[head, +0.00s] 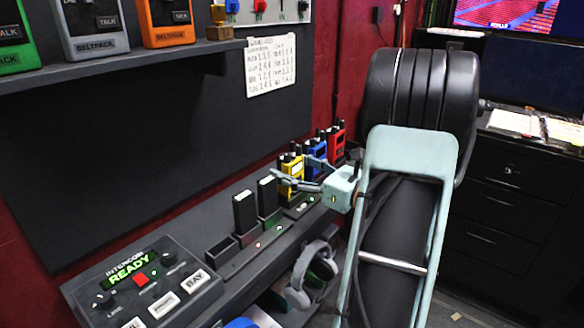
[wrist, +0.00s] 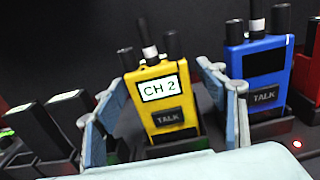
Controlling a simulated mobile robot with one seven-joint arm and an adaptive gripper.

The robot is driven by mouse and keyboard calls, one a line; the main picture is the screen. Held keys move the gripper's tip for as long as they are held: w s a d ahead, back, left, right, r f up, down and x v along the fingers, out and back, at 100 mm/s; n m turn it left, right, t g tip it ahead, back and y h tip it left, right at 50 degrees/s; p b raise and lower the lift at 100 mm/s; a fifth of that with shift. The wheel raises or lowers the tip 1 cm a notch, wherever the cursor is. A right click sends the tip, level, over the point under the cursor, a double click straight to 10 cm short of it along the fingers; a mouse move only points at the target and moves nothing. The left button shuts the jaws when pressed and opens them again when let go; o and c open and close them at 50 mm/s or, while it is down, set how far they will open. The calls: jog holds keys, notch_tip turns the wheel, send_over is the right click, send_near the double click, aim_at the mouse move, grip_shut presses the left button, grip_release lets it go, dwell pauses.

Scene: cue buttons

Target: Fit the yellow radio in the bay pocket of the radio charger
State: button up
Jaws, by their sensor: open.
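The yellow radio (head: 291,170) stands in the row on the bench; its "CH 2" label and TALK button face me in the wrist view (wrist: 165,92). It leans slightly left there, its lower end in or just behind a dark pocket; I cannot tell how deep it sits. My gripper (head: 303,178) is open, one finger on each side of the yellow radio in the wrist view (wrist: 164,98); I cannot tell whether either finger touches it. The radio charger (head: 262,243) is a dark strip with small lights. An open, empty pocket (head: 222,249) shows at its left end.
A blue radio (wrist: 262,68) stands close to the right finger, with a red radio (head: 336,138) beyond it. Two black upright blocks (head: 245,212) stand left of the yellow radio. An intercom box (head: 143,283) reads READY and has a BAY button. Headphones (head: 312,270) hang below the bench edge.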

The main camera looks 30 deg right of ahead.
jog(key=v, duration=1.2)
jog(key=shift+w+r, duration=0.1)
